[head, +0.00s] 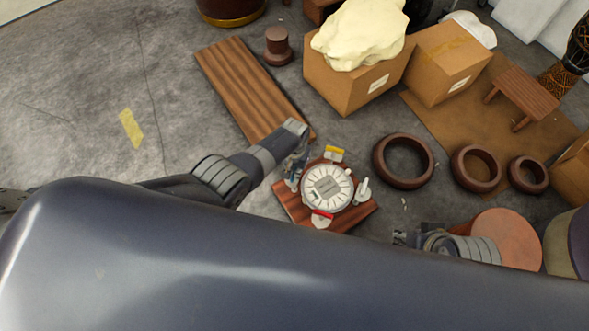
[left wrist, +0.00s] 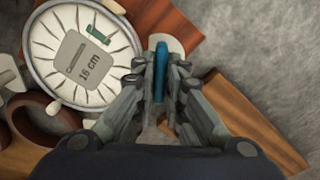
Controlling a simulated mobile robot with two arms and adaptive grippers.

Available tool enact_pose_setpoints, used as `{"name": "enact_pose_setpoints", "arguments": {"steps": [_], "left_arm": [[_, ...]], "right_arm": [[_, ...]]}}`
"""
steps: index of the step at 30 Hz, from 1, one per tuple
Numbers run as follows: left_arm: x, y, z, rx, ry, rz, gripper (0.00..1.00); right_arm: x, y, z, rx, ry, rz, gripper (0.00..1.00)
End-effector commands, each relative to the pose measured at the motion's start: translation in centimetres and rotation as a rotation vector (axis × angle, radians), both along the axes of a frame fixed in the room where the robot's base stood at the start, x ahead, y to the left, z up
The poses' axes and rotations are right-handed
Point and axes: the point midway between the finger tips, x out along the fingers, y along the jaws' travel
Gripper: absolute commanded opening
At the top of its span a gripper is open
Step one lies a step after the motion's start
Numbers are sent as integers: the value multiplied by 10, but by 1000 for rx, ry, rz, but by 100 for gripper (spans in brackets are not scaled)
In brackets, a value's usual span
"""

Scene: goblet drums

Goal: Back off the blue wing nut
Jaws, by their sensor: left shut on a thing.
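The round drum head (head: 328,188), pale and ribbed with a grey centre label, sits on a red-brown wooden board (head: 358,213). In the left wrist view the drum head (left wrist: 48,45) is at upper left, its label reading 16 cm. Around its rim are yellow (head: 334,152), white (head: 363,190) and red (head: 321,217) pieces. The blue wing nut (left wrist: 161,70) stands at the rim between the fingertips. My left gripper (left wrist: 160,88) is shut on it; in the head view the same gripper (head: 295,168) is at the drum's left. My right gripper (head: 399,238) is right of the board, its fingers unclear.
Dark rings (head: 404,161) lie right of the drum. A wooden plank (head: 240,85) lies behind my left arm. Cardboard boxes (head: 350,85), one under a cream cloth (head: 360,32), stand at the back. A small wooden stool (head: 525,92) is at right. Floor at left is open.

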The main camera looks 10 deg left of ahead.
Motion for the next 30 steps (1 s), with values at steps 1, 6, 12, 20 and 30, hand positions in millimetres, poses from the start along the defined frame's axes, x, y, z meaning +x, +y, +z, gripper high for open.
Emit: {"name": "enact_pose_setpoints", "arguments": {"steps": [1,6,12,20,30], "left_arm": [[-1,0,0,0,3,7,0],[-1,0,0,0,3,16,0],[-1,0,0,0,3,15,0],[0,0,0,0,2,13,31],[0,0,2,-1,0,13,31]], "right_arm": [[0,0,0,0,0,0,31],[0,0,0,0,0,0,31],[0,0,0,0,0,0,31],[0,0,0,0,-1,0,31],[1,0,1,1,-4,-2,31]]}}
